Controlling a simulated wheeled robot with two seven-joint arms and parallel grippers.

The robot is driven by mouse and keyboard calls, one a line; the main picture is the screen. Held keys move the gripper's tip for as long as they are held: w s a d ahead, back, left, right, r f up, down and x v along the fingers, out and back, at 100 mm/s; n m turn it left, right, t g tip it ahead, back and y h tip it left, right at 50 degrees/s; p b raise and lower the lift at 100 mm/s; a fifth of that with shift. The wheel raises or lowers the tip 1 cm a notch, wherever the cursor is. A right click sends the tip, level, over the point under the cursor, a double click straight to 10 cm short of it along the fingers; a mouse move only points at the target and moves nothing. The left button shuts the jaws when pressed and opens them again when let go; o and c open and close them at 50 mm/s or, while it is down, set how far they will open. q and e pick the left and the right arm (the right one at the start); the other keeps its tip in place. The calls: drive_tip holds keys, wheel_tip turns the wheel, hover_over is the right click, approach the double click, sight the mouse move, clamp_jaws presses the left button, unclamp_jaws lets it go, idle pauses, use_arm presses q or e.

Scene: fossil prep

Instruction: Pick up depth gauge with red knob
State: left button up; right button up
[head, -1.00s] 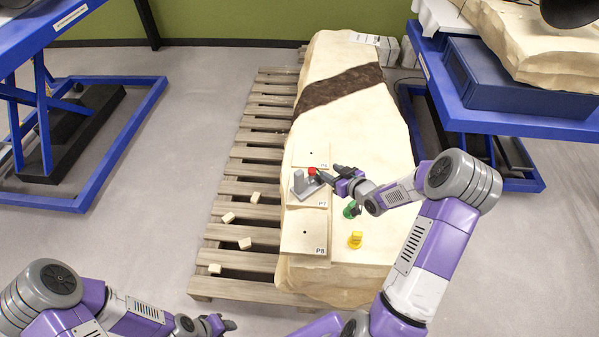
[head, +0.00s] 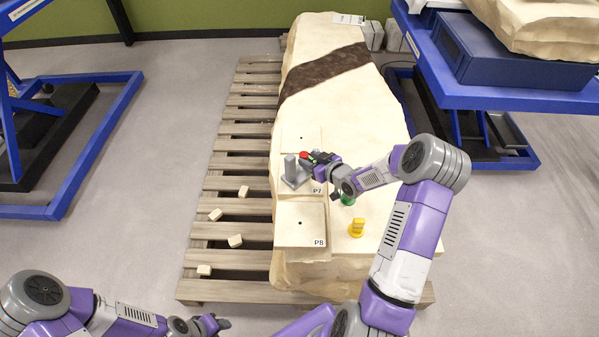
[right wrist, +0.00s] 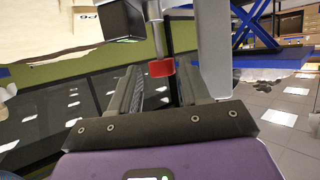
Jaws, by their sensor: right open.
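The depth gauge (head: 291,170) is grey with an upright post and a red knob (head: 304,155). It stands on the plate marked P7 on the pale stone block. My right gripper (head: 317,157) reaches in from the right, open, with its tips close beside the knob. In the right wrist view the red knob (right wrist: 162,68) shows between the two open fingers, with gaps at both sides. My left gripper (head: 218,322) is low at the left of the head view, away from the block; its jaw opening is too small to judge.
A green knobbed piece (head: 348,199) is partly hidden behind my right arm. A yellow knobbed piece (head: 356,228) stands nearer on the block. The P8 plate (head: 300,238) lies in front of the gauge. Several small pale blocks lie on the wooden pallet (head: 230,290).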

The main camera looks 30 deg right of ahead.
sight(307, 158)
drive_tip(key=b+x, duration=0.1)
drive_tip(key=x, duration=0.3)
drive_tip(key=shift+a+f, duration=0.15)
clamp_jaws()
drive_tip(key=shift+s, duration=0.1)
idle(1.0)
drive_tip(key=shift+r, duration=0.2)
